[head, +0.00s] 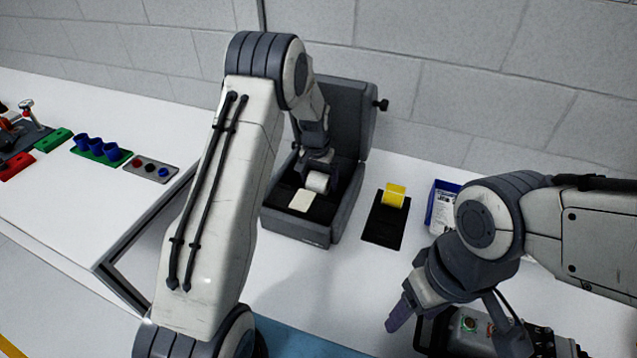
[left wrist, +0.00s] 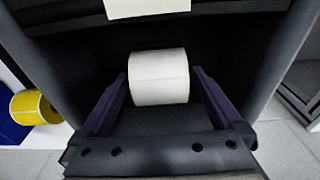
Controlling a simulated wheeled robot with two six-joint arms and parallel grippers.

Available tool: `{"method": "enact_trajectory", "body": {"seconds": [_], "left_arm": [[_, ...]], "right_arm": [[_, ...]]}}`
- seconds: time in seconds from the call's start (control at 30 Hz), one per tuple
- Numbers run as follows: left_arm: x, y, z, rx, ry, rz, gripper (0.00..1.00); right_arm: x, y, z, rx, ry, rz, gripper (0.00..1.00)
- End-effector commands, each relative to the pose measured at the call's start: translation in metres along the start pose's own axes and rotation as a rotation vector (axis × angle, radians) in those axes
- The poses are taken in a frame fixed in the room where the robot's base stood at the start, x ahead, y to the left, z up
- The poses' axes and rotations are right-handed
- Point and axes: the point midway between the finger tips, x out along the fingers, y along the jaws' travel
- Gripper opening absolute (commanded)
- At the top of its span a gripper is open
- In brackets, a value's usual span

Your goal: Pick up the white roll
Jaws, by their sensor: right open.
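The white roll (head: 318,182) sits inside an open dark grey box-like machine (head: 335,222) on the table. In the left wrist view the white roll (left wrist: 158,78) lies between the two fingers of my left gripper (left wrist: 158,92), with a dark gap on each side of it. My left gripper (head: 318,172) reaches down into the machine and is open around the roll; the arm partly hides it in the head view. My right gripper (head: 405,318) is open and empty, low at the right, away from the machine.
A yellow roll (head: 394,195) stands on a black plate (head: 383,232) right of the machine. A blue and white box (head: 441,207) is further right. The machine's raised lid (head: 345,125) stands behind my left gripper. Blue cups (head: 96,146) and a button panel (head: 151,169) are at the left.

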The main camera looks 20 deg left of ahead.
Motion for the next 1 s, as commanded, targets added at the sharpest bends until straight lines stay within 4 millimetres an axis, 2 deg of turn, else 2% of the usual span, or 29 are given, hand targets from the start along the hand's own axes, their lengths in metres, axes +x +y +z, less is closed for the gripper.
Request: {"method": "enact_trajectory", "body": {"seconds": [0.03, 0.17, 0.2, 0.23, 0.57, 0.67, 0.83, 1.0], "left_arm": [[0.0, 0.0, 0.0, 0.0, 0.0, 0.0, 0.85], [0.0, 0.0, 0.0, 0.0, 0.0, 0.0, 0.35], [0.0, 0.0, 0.0, 0.0, 0.0, 0.0, 0.2], [0.0, 0.0, 0.0, 0.0, 0.0, 0.0, 0.11], [-0.004, 0.0, -0.001, 0.0, 0.002, 0.0, 0.11], [-0.011, 0.0, -0.002, 0.0, 0.003, 0.0, 0.11], [-0.038, 0.0, -0.006, 0.0, 0.008, -0.001, 0.11], [-0.06, 0.036, -0.002, 0.007, 0.005, 0.0, 0.11]], "right_arm": [[0.0, 0.0, 0.0, 0.0, 0.0, 0.0, 0.64], [0.0, 0.0, 0.0, 0.0, 0.0, 0.0, 0.64], [0.0, 0.0, 0.0, 0.0, 0.0, 0.0, 0.64], [0.0, 0.0, 0.0, 0.0, 0.0, 0.0, 0.64], [0.002, 0.0, 0.0, 0.0, 0.0, 0.0, 0.64], [0.005, 0.0, 0.0, 0.0, 0.0, 0.0, 0.64], [0.017, 0.001, 0.001, -0.001, 0.0, 0.0, 0.64], [0.027, 0.002, 0.001, -0.001, 0.0, 0.0, 0.64]]}}
